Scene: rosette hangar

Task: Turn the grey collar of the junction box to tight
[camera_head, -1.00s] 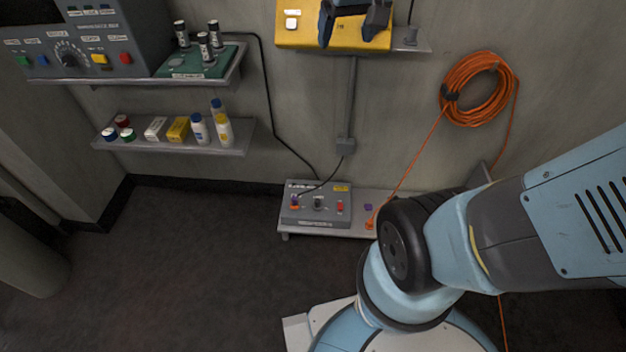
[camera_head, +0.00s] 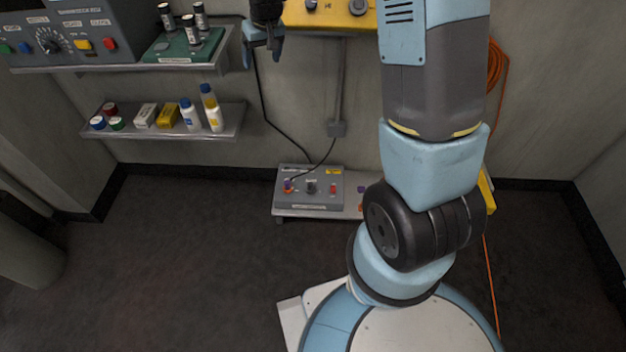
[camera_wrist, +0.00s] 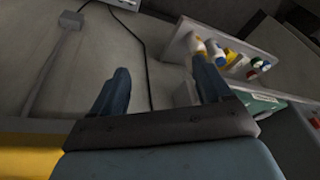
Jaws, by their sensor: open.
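A grey box (camera_head: 308,190) with a small dark grey round part (camera_head: 311,187) in the middle of its face sits on a low shelf at the wall. I take this for the junction box and its collar, but its labels are too small to read. A black cable runs to an orange and purple fitting at its left, and a red part is at its right. My gripper (camera_head: 262,52) is open and empty, high above and left of the box. In the wrist view its two fingers (camera_wrist: 160,72) are spread with nothing between them. Only an edge of a box shows at the top there.
A yellow box (camera_head: 330,17) is just right of my gripper. Left are an upper shelf with a control panel (camera_head: 75,30) and green holder (camera_head: 185,47), and a lower shelf (camera_head: 160,128) with bottles and cartons. A black cable hangs down the wall. The floor is clear.

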